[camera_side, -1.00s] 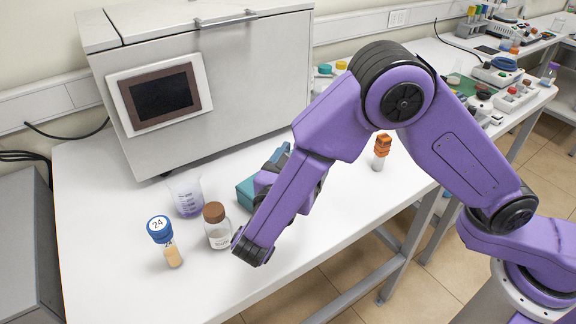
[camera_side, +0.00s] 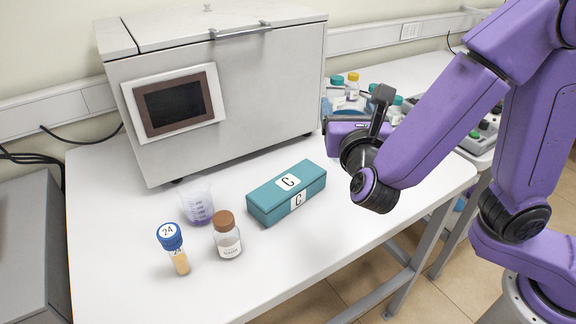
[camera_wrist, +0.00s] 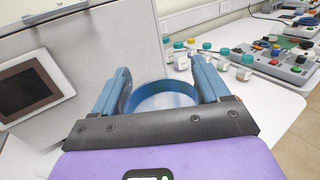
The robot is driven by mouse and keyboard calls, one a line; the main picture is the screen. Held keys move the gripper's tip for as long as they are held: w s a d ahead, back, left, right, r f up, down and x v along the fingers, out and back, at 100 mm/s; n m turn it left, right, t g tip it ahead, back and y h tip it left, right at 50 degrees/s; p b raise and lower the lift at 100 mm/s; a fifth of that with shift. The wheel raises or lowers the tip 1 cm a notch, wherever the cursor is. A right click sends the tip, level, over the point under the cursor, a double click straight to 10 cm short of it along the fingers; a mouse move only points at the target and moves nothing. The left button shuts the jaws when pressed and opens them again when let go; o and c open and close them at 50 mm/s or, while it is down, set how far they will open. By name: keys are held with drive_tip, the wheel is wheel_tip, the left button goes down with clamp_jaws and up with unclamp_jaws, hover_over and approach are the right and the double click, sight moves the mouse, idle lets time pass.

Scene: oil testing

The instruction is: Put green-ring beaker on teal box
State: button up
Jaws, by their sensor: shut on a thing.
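My gripper (camera_wrist: 160,74) is shut on a round, open-topped vessel, apparently the beaker (camera_wrist: 163,85), in the wrist view. Its rim shows as a bluish ring between the two fingers; its lower part is hidden.
A clear beaker with purple markings (camera_side: 197,205), a brown-capped jar (camera_side: 228,240) and a blue-capped tube marked 24 (camera_side: 174,250) stand left of the box. A large grey machine (camera_side: 215,90) stands behind. Several capped bottles (camera_wrist: 222,60) stand further along the bench.

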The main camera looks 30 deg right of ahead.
drive_tip(key=shift+w+a+f, duration=0.8)
drive_tip(key=shift+w+f, duration=1.2)
drive_tip(key=shift+f, duration=0.1)
drive_tip(key=shift+w+a+f, duration=0.85)
drive_tip(key=shift+w+f, duration=1.2)
drive_tip(key=shift+f, duration=0.05)
drive_tip(key=shift+w+a+f, duration=0.8)
drive_tip(key=shift+w+f, duration=1.2)
drive_tip(key=shift+f, duration=0.1)
drive_tip(key=shift+f, duration=0.15)
drive_tip(key=o, duration=1.1)
drive_tip(key=v, duration=1.2)
